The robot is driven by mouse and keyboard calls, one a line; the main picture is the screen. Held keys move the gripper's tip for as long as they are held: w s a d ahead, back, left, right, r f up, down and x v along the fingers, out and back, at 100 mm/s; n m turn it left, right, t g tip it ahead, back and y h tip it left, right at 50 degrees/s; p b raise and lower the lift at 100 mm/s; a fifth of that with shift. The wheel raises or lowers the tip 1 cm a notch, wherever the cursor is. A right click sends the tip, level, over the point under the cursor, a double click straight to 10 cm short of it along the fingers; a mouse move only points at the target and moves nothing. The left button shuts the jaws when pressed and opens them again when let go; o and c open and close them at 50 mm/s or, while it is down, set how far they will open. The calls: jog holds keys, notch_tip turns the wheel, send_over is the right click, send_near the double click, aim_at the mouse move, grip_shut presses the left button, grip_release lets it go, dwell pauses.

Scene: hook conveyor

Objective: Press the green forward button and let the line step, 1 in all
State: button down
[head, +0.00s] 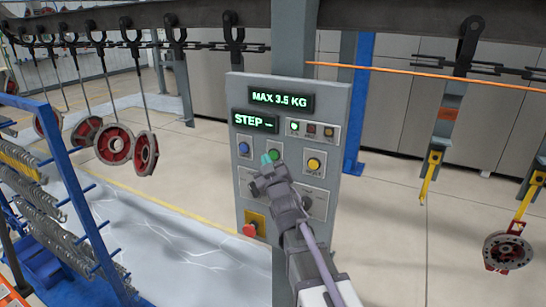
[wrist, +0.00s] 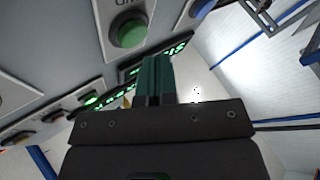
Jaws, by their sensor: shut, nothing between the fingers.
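The green button (head: 275,155) sits on the grey control panel (head: 340,95), between a blue button (head: 243,149) and a yellow button (head: 314,164). The green button (wrist: 131,32) also shows in the wrist view, above and left of my fingertips. My gripper (head: 267,159) is shut and empty, its teal fingertips in front of the panel just left of the green button. The shut fingers also show in the wrist view (wrist: 157,62). A gap shows between tips and button there; depth is hard to judge. The lower display (head: 254,121) reads "STEP _".
A red mushroom button (head: 250,230) on a yellow plate is low on the panel. The upper display (head: 280,99) reads "MAX 3.5 KG". A green lamp (head: 294,127) is lit. Red wheels (head: 127,148) hang from hooks at left; a blue rack (head: 85,210) holds springs.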

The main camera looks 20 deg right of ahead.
jog(key=s+a, duration=0.3)
jog(key=shift+s, duration=0.25)
dwell(0.5)
jog(key=s+f+m+g+b, duration=0.15)
jog(key=s+f+g, duration=0.25)
jog(key=f+g, duration=0.5)
jog(key=s+f+m+g+b, duration=0.1)
jog(key=s+f+m+g, duration=0.3)
jog(key=f, duration=0.8)
jog(key=s+d+f+g+b, duration=0.1)
jog(key=s+f+g+b, duration=0.4)
jog(key=s, duration=0.9)
notch_tip(320, 180, down, 4)
jog(key=g, duration=0.3)
jog(key=shift+s, duration=0.25)
